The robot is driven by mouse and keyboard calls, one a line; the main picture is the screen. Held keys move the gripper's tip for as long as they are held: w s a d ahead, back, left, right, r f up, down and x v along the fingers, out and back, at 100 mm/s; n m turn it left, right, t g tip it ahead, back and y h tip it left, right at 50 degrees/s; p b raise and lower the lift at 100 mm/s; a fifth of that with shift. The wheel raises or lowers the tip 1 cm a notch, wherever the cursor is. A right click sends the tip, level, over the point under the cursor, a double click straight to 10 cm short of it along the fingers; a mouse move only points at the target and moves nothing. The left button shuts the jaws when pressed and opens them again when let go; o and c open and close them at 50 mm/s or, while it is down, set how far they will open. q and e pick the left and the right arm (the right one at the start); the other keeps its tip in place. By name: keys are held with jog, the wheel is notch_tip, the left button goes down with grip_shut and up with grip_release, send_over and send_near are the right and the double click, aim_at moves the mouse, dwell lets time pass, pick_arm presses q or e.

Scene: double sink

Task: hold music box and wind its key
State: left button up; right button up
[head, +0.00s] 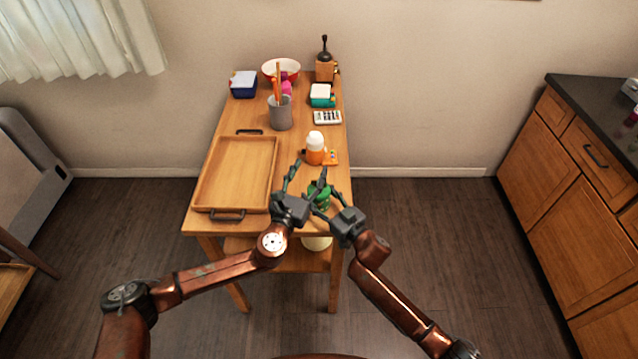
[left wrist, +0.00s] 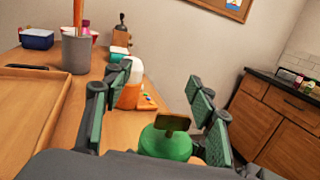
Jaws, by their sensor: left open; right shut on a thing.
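The music box (head: 319,192) is a round green thing near the front right corner of the wooden table. In the left wrist view, the green music box (left wrist: 165,144) has a dark, flat key (left wrist: 173,122) standing up from its top. My right gripper (head: 322,203) is shut on the music box from the right and front, partly hiding it. My left gripper (head: 309,174) is open, with its fingers just above the music box. In the left wrist view, the key stands between and below the spread fingers of my left gripper (left wrist: 161,80), apart from them.
A wooden tray (head: 209,178) takes up the table's left side. An orange bottle with a white cap (head: 315,150) stands just behind the music box, beside an orange card (head: 331,157). A calculator (head: 327,117), a grey cup (head: 281,114) and a bowl (head: 269,70) are farther back.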

pick_arm(q)
jog(key=s+f+n+y, duration=0.25)
jog(key=s+f, duration=0.25)
jog(key=s, duration=0.7)
jog(key=shift+m, duration=0.35)
jog(key=x, duration=1.2)
jog(key=shift+d+r, duration=0.1)
jog(key=shift+d, duration=0.05)
jog(key=shift+c, duration=0.2)
jog(key=c, duration=1.2)
jog(key=shift+o, duration=0.2)
jog(key=shift+h, duration=0.25)
